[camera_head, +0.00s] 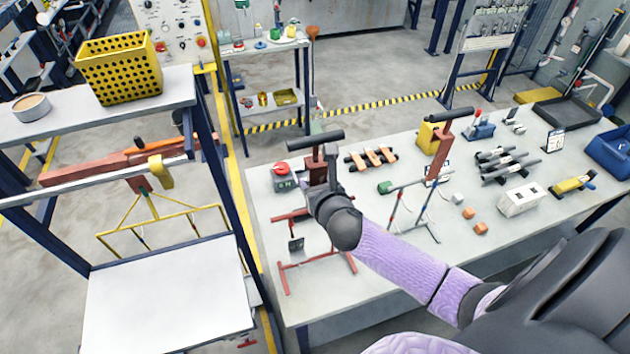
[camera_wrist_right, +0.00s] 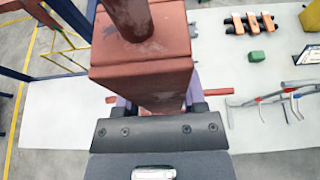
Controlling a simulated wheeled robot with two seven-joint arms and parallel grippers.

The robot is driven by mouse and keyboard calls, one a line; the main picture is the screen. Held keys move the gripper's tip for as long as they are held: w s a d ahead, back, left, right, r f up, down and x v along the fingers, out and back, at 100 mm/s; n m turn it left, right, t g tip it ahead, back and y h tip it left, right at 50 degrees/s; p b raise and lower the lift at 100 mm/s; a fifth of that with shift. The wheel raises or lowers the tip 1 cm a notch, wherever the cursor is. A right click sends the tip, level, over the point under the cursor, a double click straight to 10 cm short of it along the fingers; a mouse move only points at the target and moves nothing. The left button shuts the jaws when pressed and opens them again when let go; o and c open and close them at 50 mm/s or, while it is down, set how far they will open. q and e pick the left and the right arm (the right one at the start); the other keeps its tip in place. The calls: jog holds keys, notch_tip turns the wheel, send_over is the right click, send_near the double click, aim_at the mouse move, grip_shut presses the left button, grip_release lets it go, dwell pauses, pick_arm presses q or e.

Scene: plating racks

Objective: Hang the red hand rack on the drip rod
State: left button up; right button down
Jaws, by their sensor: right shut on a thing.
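The red hand rack (camera_head: 321,173) has a black crossbar handle on top, a red stem and a thin red frame below. My right gripper (camera_head: 330,185) is shut on its stem, above the table's left end. In the right wrist view the red block (camera_wrist_right: 140,82) fills the space ahead of the jaws (camera_wrist_right: 158,112). I cannot tell whether the frame's lower bars touch the table. A rack with a yellow frame (camera_head: 160,228) hangs there. My left gripper is not in view.
Another rack (camera_head: 439,150) with a black handle stands mid-table. Orange blocks (camera_head: 371,157), a green block (camera_head: 385,187) and a white box (camera_head: 521,200) lie on the table (camera_head: 375,280). A white tray (camera_head: 165,300) lies below the bar. A yellow basket (camera_head: 120,72) sits on the left shelf.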

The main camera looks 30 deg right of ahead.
jog(key=shift+f, duration=0.25)
jog(key=shift+f+b, duration=0.7)
jog(key=shift+b, duration=0.05)
jog(key=shift+c, duration=0.4)
grip_release()
